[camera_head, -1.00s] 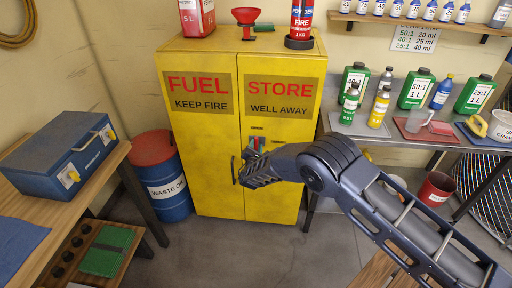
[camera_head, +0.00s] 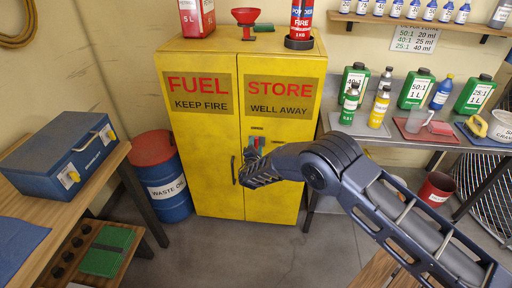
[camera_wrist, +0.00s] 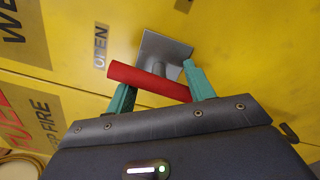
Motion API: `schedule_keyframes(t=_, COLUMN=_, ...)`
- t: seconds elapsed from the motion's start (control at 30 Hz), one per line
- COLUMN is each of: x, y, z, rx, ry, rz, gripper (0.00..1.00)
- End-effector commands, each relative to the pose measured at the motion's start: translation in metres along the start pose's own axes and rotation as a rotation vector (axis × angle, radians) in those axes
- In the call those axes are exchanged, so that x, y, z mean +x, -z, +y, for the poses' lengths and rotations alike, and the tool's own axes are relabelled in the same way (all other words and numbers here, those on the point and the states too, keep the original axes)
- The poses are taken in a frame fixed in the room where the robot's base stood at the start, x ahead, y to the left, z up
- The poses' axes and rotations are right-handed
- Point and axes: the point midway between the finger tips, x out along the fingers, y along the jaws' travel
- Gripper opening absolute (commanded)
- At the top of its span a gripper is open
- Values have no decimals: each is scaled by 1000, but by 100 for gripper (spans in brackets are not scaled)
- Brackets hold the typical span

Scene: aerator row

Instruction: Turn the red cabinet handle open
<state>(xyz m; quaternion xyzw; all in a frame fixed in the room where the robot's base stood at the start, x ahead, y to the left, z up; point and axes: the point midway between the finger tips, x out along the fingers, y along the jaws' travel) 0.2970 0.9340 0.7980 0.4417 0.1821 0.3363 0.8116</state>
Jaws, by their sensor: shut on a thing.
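The red handle (camera_wrist: 150,82) is a bar on a grey plate (camera_wrist: 166,47) on the yellow cabinet (camera_head: 205,152). In the wrist view the bar lies about parallel to the seam between the doors. My gripper (camera_wrist: 160,89) has its two green fingers at either side of the bar and is shut on it. In the head view my gripper (camera_head: 251,148) is at the right door near the seam, and its fingers and wrist partly hide the handle. A small OPEN label (camera_wrist: 100,45) sits beside the plate. Both doors look closed.
A blue waste-oil drum (camera_head: 166,190) stands left of the cabinet. A workbench with a blue case (camera_head: 62,155) is at the left. A metal bench (camera_head: 390,131) with several bottles stands at the right. The floor before the cabinet is clear.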

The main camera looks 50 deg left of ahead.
Motion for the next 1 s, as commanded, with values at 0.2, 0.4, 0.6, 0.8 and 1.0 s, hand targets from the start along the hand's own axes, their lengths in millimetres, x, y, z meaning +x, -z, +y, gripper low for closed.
schedule_keyframes(t=0.2, x=1, y=-1, z=-2, rx=5, ry=3, rz=-3, gripper=55)
schedule_keyframes(t=0.4, x=0, y=0, z=-1, rx=3, ry=2, rz=-1, gripper=72)
schedule_keyframes(t=0.6, x=-1, y=0, z=-1, rx=2, ry=2, rz=0, gripper=72)
schedule_keyframes(t=0.8, x=-20, y=1, z=0, rx=1, ry=2, rz=2, gripper=72)
schedule_keyframes(t=1.0, x=-57, y=1, z=0, rx=1, ry=2, rz=2, gripper=72)
